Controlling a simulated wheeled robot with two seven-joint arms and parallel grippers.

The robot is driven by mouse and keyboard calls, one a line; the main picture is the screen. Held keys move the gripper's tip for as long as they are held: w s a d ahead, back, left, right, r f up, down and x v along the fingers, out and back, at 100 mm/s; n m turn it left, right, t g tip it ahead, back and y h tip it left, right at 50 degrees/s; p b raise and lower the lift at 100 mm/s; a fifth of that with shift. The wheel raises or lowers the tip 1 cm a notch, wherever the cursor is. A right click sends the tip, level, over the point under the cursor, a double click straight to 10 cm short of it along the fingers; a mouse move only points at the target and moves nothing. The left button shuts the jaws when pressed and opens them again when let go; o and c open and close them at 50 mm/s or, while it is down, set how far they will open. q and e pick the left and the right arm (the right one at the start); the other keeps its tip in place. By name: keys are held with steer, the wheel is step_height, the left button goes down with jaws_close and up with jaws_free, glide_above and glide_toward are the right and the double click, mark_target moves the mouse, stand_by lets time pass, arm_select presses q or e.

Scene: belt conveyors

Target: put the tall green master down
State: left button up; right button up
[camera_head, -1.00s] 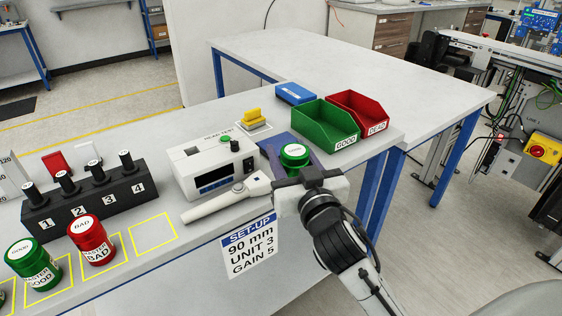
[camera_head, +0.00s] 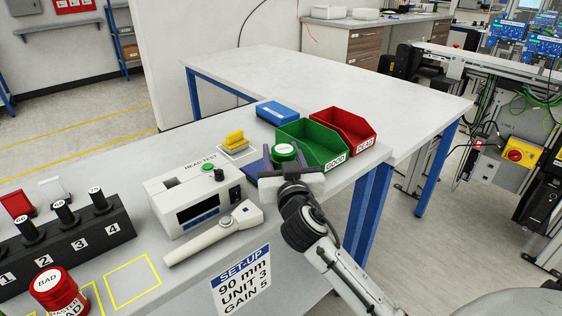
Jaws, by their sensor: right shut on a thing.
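The green master (camera_head: 284,152), with a white label on its lid, is in my right gripper (camera_head: 287,171) at the right part of the bench. Only its top shows well; the gripper hides its lower part, so I cannot tell whether its base touches anything. My right gripper is shut on it. A dark blue piece (camera_head: 259,166) shows beside the master, partly hidden. My left gripper is not in view.
The green GOOD bin (camera_head: 322,154) and red bin (camera_head: 356,138) stand just behind and right. The white head tester (camera_head: 190,203) and its handheld wand (camera_head: 214,236) are left. The red BAD master (camera_head: 54,288) is front left, near an empty yellow-outlined square (camera_head: 132,283).

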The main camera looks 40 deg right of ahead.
steer(key=shift+f, duration=0.8)
steer(key=shift+f, duration=0.2)
steer(key=o, duration=1.4)
steer(key=shift+r, duration=0.1)
steer(key=shift+s+a, duration=0.1)
steer(key=b+v, duration=0.2)
steer(key=v, duration=0.9)
steer(key=shift+s, duration=0.35)
